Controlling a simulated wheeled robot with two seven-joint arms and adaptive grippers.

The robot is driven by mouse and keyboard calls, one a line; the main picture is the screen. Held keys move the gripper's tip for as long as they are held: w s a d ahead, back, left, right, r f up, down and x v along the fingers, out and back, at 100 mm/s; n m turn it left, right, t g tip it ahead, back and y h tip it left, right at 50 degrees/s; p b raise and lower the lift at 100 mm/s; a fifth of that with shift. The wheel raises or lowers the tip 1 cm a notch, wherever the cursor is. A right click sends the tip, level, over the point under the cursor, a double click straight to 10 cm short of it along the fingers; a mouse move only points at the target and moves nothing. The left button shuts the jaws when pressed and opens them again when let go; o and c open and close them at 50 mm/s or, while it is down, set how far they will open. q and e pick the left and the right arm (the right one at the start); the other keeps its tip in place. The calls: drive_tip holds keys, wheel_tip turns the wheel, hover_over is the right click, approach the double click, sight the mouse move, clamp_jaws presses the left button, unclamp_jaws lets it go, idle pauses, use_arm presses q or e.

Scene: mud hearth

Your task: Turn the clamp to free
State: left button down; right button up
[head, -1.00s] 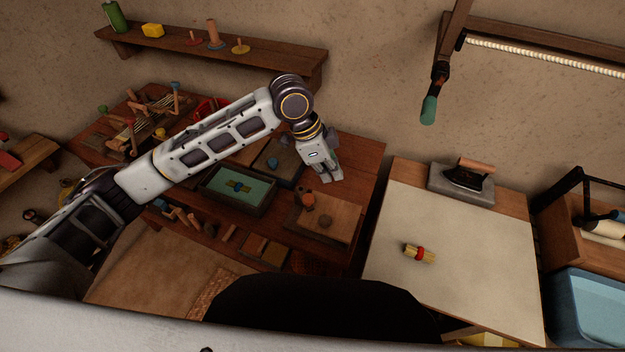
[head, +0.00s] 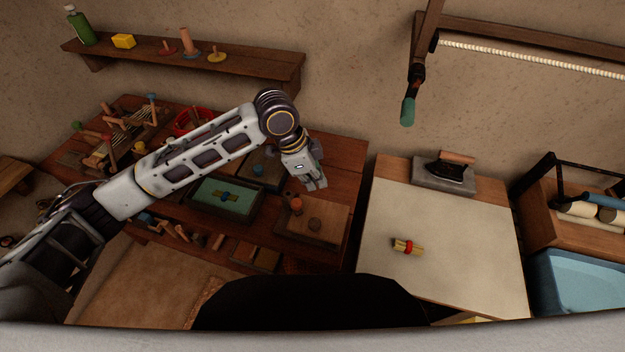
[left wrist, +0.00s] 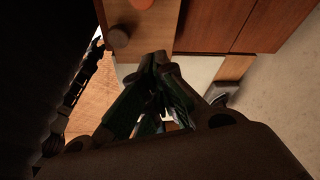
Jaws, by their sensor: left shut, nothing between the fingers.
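I cannot tell for sure which part is the clamp. A wooden board (head: 328,212) on the workbench carries an orange knob (head: 296,205) and a round brown knob (head: 315,225). A lever with a teal handle (head: 408,110) hangs on the wall, its handle pointing down. My left gripper (head: 316,186) is shut and empty, above the bench just behind the board and apart from the knobs. In the left wrist view its fingertips (left wrist: 160,56) meet, with the brown knob (left wrist: 118,37) beyond them. My right gripper is not in view.
A tray with a green inside (head: 227,210) lies left of the board. A pale-topped table (head: 445,225) right of the bench holds a tied yellow bundle (head: 408,246) and an iron (head: 449,170). A blue tub (head: 575,285) stands far right. The pale top is mostly clear.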

sight(293, 199)
use_arm(q)
drive_tip(key=x, duration=0.8)
drive_tip(key=shift+d, duration=0.1)
drive_tip(key=shift+f+p, duration=0.25)
drive_tip(key=shift+p, duration=0.05)
drive_tip(key=shift+s+a+p, duration=0.1)
drive_tip(key=shift+a+p, duration=0.3)
drive_tip(key=shift+a, duration=1.6)
